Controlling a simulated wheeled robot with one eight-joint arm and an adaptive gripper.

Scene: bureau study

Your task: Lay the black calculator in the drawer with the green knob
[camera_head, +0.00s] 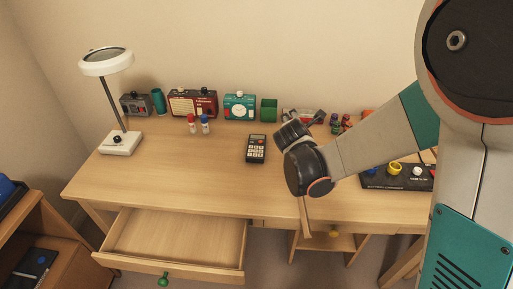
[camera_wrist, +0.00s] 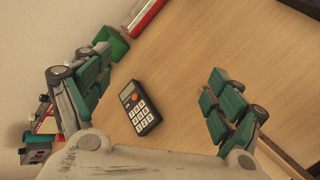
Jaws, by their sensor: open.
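The black calculator (camera_head: 256,149) lies flat on the desk top, right of the middle of the clear area. In the wrist view it (camera_wrist: 139,108) lies on the wood between my gripper's spread fingers. My gripper (camera_wrist: 165,92) is open and empty, with the calculator apart from both fingers. The drawer with the green knob (camera_head: 163,279) is pulled out at the front left of the desk. The drawer's bare floor (camera_head: 175,240) shows, and it looks empty.
A white lamp (camera_head: 120,143) stands at the desk's left. Radios, a teal clock (camera_head: 240,106) and a green box (camera_head: 269,110) line the back. A dark panel (camera_head: 400,177) lies at right. The desk's front left (camera_head: 170,175) is clear.

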